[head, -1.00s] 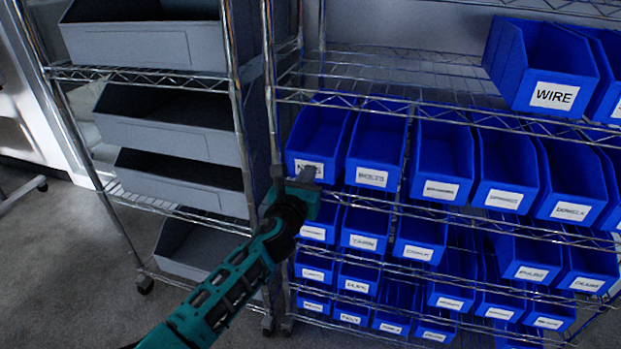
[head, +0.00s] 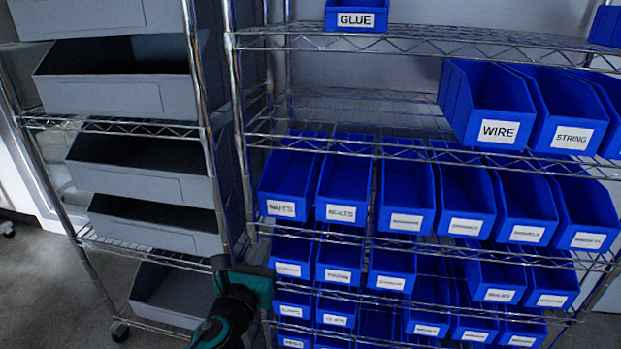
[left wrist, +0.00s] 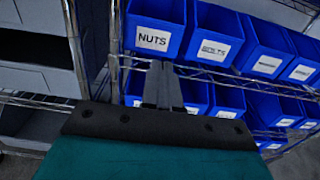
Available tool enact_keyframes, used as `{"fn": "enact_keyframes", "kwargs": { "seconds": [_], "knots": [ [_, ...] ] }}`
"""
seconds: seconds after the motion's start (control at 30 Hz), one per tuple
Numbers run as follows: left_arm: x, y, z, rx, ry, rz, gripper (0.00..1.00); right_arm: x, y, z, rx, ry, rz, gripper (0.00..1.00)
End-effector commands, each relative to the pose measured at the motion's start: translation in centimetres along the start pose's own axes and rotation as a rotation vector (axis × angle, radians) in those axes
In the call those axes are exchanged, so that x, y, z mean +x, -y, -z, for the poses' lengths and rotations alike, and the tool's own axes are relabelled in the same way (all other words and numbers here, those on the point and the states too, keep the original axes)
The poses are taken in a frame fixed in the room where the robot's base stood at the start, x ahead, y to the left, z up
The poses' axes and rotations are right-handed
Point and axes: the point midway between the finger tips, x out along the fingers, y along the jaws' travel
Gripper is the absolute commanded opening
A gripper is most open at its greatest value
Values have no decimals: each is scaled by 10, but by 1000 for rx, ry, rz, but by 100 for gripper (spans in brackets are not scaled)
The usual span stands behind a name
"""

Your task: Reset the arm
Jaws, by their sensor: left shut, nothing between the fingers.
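My left arm, teal and black, comes in at the bottom of the head view. Its gripper (head: 247,268) is in front of the wire rack, below and left of the blue NUTS bin (head: 282,209). In the left wrist view the two grey fingers (left wrist: 163,88) are together and empty. They point at the rack just below the NUTS bin (left wrist: 152,40). I cannot tell if they touch a bin. My right arm is not in view.
A wire rack (head: 430,150) holds several labelled blue bins, including WIRE (head: 497,131), STRING (head: 571,138), GLUE (head: 356,19) and BOLTS (head: 341,214). A second rack at the left holds grey bins (head: 105,97). Grey floor (head: 50,285) shows at lower left.

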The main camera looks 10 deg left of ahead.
Motion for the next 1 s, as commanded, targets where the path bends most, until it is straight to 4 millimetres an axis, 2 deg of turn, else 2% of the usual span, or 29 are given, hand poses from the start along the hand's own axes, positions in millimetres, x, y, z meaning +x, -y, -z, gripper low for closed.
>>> {"fn": "enact_keyframes", "kwargs": {
  "seconds": [0.07,0.17,0.47,0.67,0.8,0.83,0.87,1.0],
  "knots": [
    [-6,0,7,-88,-23,-4,0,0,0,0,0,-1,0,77],
    [-21,1,24,-339,-80,-20,0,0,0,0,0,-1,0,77],
    [-103,10,91,-1549,-304,-252,0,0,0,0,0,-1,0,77],
    [-163,22,121,-2348,-363,-563,0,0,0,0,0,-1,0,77],
    [-205,32,132,-2875,-327,-863,0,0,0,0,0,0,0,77],
    [-214,35,132,2982,307,936,0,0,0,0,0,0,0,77],
    [-210,32,108,-2959,-303,-913,0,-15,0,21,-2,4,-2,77],
    [-213,23,75,-2935,-272,-907,0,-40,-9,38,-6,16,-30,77]
  ]
}}
